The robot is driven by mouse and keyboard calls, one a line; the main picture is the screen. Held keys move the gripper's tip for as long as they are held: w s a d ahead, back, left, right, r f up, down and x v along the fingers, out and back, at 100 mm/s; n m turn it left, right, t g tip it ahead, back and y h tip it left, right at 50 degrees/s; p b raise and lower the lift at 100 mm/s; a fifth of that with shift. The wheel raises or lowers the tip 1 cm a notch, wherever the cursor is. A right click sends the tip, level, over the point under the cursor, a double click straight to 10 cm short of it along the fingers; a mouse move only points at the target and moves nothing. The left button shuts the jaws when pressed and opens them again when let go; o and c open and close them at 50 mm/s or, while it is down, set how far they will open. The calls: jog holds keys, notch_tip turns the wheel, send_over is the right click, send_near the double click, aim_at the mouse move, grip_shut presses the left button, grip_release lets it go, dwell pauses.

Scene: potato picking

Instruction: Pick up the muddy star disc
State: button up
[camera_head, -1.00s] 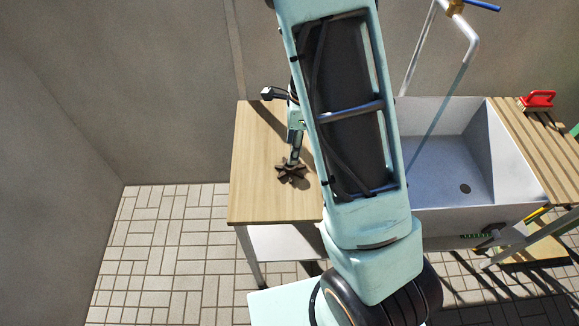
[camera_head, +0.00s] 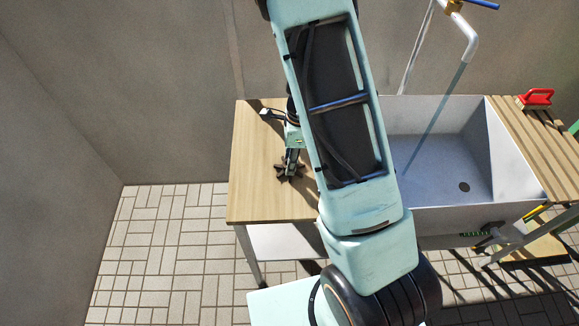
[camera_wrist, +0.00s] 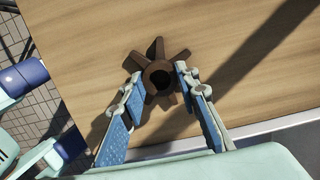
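The muddy star disc (camera_head: 289,172) is a dark brown, several-pointed disc with a round hub. It lies on the wooden table top (camera_head: 262,190). In the wrist view the disc (camera_wrist: 157,72) sits between and just beyond the fingertips of my gripper (camera_wrist: 159,80). The gripper is open, one finger on each side of the disc. Whether a fingertip touches it I cannot tell. In the head view my gripper (camera_head: 290,162) points down over the disc and partly covers it.
A sink (camera_head: 440,215) with running water from a tap (camera_head: 470,45) stands right of the table. The table's left part is clear.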

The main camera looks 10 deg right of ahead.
grip_shut()
jog(key=shift+r, duration=0.1)
